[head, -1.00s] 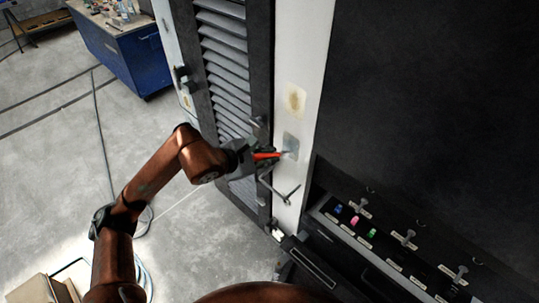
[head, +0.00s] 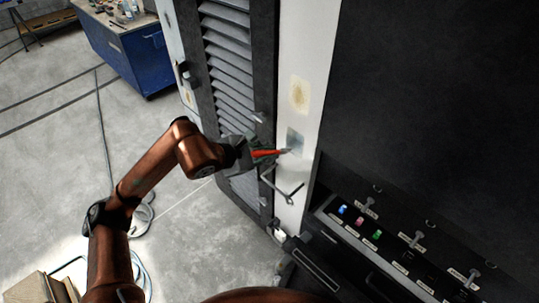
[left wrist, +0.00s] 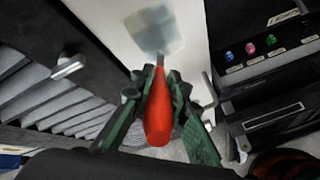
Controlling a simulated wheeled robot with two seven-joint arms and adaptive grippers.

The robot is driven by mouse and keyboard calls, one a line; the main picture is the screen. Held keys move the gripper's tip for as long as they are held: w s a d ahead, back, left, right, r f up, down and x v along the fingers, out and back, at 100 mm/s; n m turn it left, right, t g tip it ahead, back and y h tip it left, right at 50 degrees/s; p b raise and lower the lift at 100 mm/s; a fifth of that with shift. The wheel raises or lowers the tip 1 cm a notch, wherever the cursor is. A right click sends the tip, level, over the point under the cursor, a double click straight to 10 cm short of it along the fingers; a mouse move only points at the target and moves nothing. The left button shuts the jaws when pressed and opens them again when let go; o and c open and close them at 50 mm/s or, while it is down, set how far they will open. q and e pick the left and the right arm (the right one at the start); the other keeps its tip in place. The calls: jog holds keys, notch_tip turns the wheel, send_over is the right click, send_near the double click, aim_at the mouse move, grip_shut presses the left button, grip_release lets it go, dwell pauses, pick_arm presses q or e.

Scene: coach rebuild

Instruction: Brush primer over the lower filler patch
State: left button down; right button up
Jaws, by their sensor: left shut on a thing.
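My left gripper (head: 252,153) is shut on a brush with a red-orange handle (head: 266,153). In the left wrist view the brush (left wrist: 158,118) sits between the green fingers (left wrist: 158,82), its tip pointing at the white post. The lower filler patch (head: 295,138) is a grey square on that post, darker at its upper part. It also shows in the left wrist view (left wrist: 153,30). The brush tip is at the patch's lower edge; I cannot tell whether it touches. An upper patch (head: 299,95), yellowish-brown, lies above it. My right gripper is not in view.
A bent metal handle (head: 285,188) stands out just below the gripper. A louvred dark panel (head: 228,60) is left of the white post (head: 307,45). A dark console (head: 395,240) with coloured knobs is at lower right. The floor at left is mostly open.

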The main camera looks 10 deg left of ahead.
aim_at(253, 154)
pick_arm(q)
jog(key=shift+r+p, duration=1.65)
jog(key=shift+r, duration=3.2)
jog(key=shift+a, duration=0.1)
jog(key=shift+s+a, duration=0.15)
jog(key=shift+s, duration=0.1)
jog(key=s+a+b, duration=0.2)
jog(key=s, duration=0.1)
jog(key=shift+s+a+f, duration=0.1)
jog(key=shift+s+a, duration=0.05)
jog(key=shift+s, duration=0.05)
jog(key=shift+s+a, duration=0.3)
jog(key=shift+s, duration=0.3)
